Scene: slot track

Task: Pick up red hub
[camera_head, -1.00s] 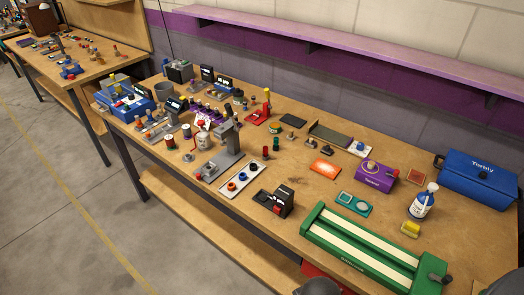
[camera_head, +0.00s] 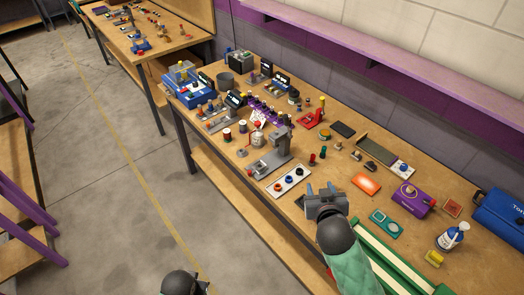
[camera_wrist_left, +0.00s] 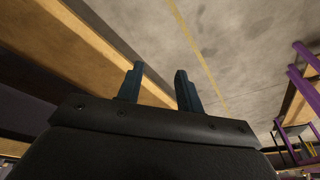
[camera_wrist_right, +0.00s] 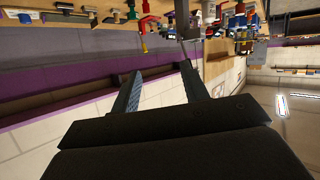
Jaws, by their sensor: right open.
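A white strip (camera_head: 297,176) near the bench's front edge carries an orange-red ring-like piece (camera_head: 277,187), a blue one (camera_head: 289,180) and a black one; the orange-red piece may be the red hub. A small upright red piece (camera_head: 312,159) stands behind, beside a dark green one; I cannot tell for certain which is the hub. My right gripper (camera_head: 324,190) is open and empty, over the bench to the right of the white strip. My left gripper (camera_wrist_left: 158,85) is open and empty in the left wrist view, over the floor beside the bench.
A grey press-like stand (camera_head: 272,160) rises just behind the white strip. A green slotted track (camera_head: 391,262) lies partly under my right arm. A purple shelf (camera_head: 380,75) runs along the wall.

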